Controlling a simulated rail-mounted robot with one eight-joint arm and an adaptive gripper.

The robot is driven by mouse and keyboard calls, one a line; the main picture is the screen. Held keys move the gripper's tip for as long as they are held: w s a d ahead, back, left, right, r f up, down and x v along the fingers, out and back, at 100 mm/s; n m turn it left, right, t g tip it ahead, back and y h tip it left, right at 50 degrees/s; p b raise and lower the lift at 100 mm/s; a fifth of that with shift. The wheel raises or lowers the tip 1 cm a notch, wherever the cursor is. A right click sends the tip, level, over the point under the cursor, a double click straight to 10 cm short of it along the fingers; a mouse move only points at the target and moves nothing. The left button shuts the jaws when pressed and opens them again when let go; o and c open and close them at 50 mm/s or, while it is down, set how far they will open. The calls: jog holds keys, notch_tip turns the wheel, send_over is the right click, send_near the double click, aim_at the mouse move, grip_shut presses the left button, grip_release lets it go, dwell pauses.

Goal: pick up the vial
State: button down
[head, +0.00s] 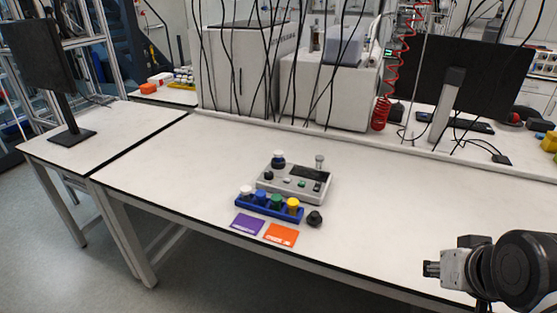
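A small clear vial-like container (320,162) stands upright at the back right of a grey bench device (262,196). A dark-capped bottle (278,159) stands at the device's back left. A blue rack (268,213) in front of the device holds several small containers with white, blue, green and yellow tops. I cannot tell which of these is the task's vial. My gripper (431,269) is at the lower right, well to the right of the device and rack and apart from them. It points left, and its fingers are too small to show whether they are open.
A purple card (247,223) and an orange card (281,235) lie before the rack, with a black knob-like object (315,218) beside it. A monitor (481,92) and hanging cables are behind. The white bench (400,215) is clear between my gripper and the device.

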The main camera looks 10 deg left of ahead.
jog(key=c, duration=1.3)
grip_release()
jog(key=shift+o, duration=0.2)
jog(key=shift+r, duration=0.1)
